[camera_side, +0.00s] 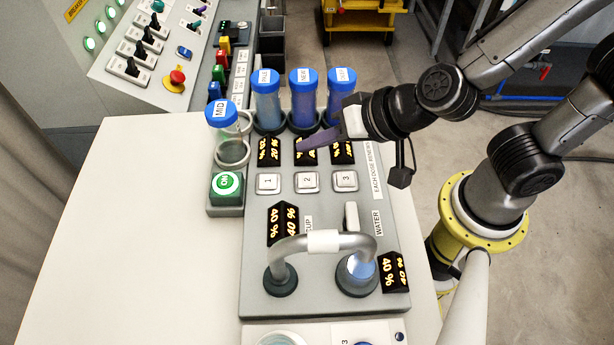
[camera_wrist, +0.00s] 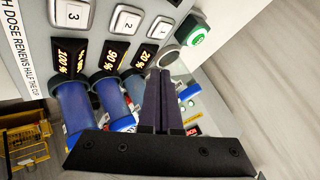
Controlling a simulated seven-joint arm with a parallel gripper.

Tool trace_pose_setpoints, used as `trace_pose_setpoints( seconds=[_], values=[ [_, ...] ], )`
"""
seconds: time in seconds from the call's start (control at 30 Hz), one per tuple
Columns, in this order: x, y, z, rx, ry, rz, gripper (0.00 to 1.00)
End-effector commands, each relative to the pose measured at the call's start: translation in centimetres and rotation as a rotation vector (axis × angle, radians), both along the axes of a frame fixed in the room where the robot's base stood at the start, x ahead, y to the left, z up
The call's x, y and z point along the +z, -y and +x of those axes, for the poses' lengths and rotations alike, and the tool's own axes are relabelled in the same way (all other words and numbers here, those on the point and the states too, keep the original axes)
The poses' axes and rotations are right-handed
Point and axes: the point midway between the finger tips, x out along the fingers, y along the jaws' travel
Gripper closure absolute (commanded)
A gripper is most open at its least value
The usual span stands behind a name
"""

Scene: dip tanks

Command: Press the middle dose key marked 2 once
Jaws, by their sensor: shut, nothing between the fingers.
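The middle dose key marked 2 (camera_side: 306,182) is a white square button on the grey panel, between key 1 (camera_side: 268,183) and key 3 (camera_side: 345,180). In the wrist view key 2 (camera_wrist: 126,19) is at the top, and key 1 (camera_wrist: 160,28) is to its right. My gripper (camera_side: 299,148) is shut and empty, and its narrow dark fingers cover part of the middle display. In the side view the fingertips show behind key 2, apart from it. In the wrist view the shut fingers (camera_wrist: 159,73) point up towards the display for key 1.
Blue-capped tubes (camera_side: 266,97) stand behind the displays. A MID tube (camera_side: 221,112) and a green ON button (camera_side: 228,186) are at the left. A curved grey pipe (camera_side: 322,242) arches over the front of the panel. The white table is bare at left.

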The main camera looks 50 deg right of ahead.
Motion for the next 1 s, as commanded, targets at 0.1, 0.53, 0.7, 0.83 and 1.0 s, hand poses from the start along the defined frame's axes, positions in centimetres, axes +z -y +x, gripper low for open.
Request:
trace_pose_setpoints(
  seconds=[0.1,0.53,0.7,0.83,1.0],
  values=[
    [-1.0,0.0,-0.1,0.002,-0.001,0.000,1.00],
    [-4.9,0.0,0.0,0.002,-0.002,-0.002,1.00],
    [-6.1,0.0,0.0,0.002,-0.001,0.000,1.00],
    [-6.6,0.0,0.0,0.001,0.000,0.001,1.00],
    [-6.8,0.0,0.0,0.001,0.000,0.002,1.00]
  ],
)
